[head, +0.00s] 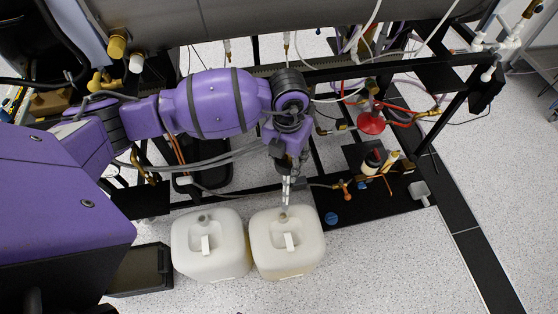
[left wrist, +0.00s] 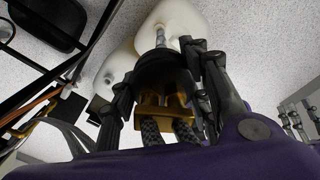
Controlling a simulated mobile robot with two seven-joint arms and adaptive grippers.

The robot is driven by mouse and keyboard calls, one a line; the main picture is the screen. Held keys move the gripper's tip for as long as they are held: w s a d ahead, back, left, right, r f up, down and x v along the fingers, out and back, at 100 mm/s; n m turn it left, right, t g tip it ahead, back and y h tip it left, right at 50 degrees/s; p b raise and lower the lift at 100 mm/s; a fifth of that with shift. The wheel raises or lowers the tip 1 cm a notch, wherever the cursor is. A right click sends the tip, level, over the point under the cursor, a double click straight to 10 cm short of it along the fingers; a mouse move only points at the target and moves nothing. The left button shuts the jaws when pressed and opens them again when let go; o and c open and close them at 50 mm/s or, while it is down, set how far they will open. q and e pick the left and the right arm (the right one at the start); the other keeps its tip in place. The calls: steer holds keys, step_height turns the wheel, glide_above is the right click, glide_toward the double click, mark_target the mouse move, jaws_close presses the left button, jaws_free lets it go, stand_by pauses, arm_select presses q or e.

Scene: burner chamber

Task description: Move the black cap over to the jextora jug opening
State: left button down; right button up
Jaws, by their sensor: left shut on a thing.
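My left gripper (head: 286,190) hangs just behind the neck of the right white jug (head: 309,250). In the left wrist view its fingers (left wrist: 168,75) are shut around a dark round piece, which I take to be the black cap (left wrist: 160,68). A thin grey tube-like piece stands out from it toward a white jug (left wrist: 188,18). The left white jug (head: 232,260) stands close beside the right one, its grey neck open. I cannot read which jug is the jextora. Whether the cap touches the neck is hidden.
A black base plate (head: 395,206) with small fittings, a blue knob (head: 331,218) and a red round part (head: 371,123) lies to the right. A dark box (head: 143,270) stands left of the jugs. Frame bars and hoses run behind; the speckled floor in front is clear.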

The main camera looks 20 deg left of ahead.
arm_select(q)
steer(key=shift+s+a+m, duration=0.2)
steer(key=shift+a+m, duration=0.1)
steer(key=shift+d, duration=0.1)
arm_select(e)
steer(key=shift+s+a, duration=0.25)
steer(key=shift+s, duration=0.1)
arm_select(q)
steer(key=shift+w, duration=0.1)
arm_select(e)
steer(key=shift+w, duration=0.1)
